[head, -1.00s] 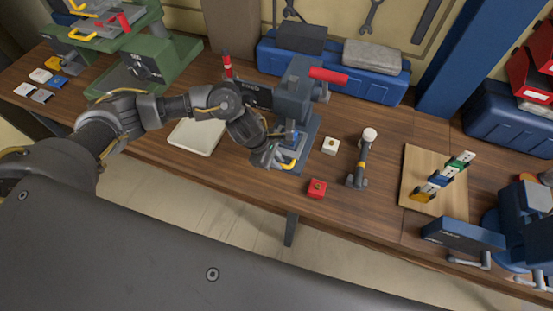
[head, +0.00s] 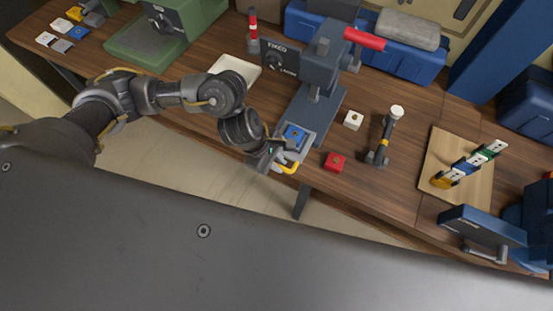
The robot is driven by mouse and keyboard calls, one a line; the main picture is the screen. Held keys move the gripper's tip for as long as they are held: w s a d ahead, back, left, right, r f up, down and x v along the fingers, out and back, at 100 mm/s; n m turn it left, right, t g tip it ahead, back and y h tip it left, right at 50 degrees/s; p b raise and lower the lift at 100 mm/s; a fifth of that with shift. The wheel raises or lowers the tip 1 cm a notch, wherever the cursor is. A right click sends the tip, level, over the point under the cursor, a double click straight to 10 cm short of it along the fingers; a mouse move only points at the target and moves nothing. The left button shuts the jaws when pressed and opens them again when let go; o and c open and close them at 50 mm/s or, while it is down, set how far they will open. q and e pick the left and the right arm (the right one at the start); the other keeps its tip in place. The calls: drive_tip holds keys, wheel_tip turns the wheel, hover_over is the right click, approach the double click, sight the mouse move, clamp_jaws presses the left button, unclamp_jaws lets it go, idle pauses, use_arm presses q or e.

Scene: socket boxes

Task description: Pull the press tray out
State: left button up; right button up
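The grey-blue press (head: 322,62) with a red lever (head: 364,38) stands in the middle of the bench. Its grey tray (head: 308,130) sticks out at the front, clear of the press head, with a blue socket box (head: 294,136) on it. The tray's yellow handle (head: 291,169) is at the bench's front edge. My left gripper (head: 284,162) is at this handle and appears shut on it; the fingers are small and partly hidden. My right gripper is not in view.
A red box (head: 335,161) sits close right of the tray, a white box (head: 352,120) behind it. A standing hammer-like tool (head: 384,135) and a wooden board (head: 470,180) are farther right. A pale tray (head: 234,71) lies left of the press.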

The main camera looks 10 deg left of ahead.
use_arm(q)
drive_tip(key=o, duration=0.3)
drive_tip(key=shift+o, duration=0.2)
drive_tip(key=w+b+v, duration=0.1)
drive_tip(key=v, duration=0.9)
drive_tip(key=shift+s+r, duration=0.45)
drive_tip(key=shift+s, duration=0.1)
drive_tip(key=shift+a, duration=0.1)
